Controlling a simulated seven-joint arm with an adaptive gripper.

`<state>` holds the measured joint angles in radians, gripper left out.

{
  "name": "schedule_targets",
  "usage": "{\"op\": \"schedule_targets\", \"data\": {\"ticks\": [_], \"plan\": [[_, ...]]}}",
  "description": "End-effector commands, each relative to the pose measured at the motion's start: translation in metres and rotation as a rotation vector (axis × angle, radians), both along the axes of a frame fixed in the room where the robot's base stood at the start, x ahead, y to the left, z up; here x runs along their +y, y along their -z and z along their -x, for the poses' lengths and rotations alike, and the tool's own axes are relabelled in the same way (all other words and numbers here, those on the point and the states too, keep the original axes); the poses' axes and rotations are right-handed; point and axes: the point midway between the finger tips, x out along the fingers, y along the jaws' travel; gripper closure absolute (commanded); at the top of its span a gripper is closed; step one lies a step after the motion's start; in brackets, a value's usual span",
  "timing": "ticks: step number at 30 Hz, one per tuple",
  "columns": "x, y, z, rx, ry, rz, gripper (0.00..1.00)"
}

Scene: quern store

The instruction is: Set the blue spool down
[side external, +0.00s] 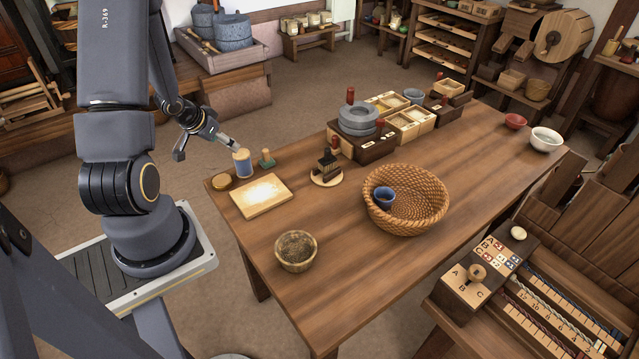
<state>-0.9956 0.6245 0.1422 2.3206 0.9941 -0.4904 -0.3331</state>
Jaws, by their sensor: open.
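The blue spool (244,166) has pale wooden ends and appears to stand upright on the table near its left end. My gripper (231,145) is open and reaches in from the upper left, close to the spool's top. I cannot tell whether a finger touches the spool. The fingers are small and partly overlap in this view.
A brush on a round base (326,179), a bowl of dark grains (295,252) and a wicker basket (432,222) stand further right. The table's front middle (350,290) is clear.

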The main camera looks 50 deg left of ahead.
Motion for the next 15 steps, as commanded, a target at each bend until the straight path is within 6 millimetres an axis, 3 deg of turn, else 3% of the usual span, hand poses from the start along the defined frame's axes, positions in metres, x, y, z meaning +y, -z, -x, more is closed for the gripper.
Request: {"op": "schedule_targets", "data": {"ticks": [4,7,11,15], "plan": [[-0.012,-0.067,-0.038,0.039,0.026,-0.133,0.22],[-0.046,-0.127,-0.060,0.057,0.036,-0.203,0.22],[-0.118,-0.192,-0.066,0.055,0.066,-0.211,0.22],[-0.207,-0.235,-0.041,0.046,0.159,-0.130,0.22]]}}
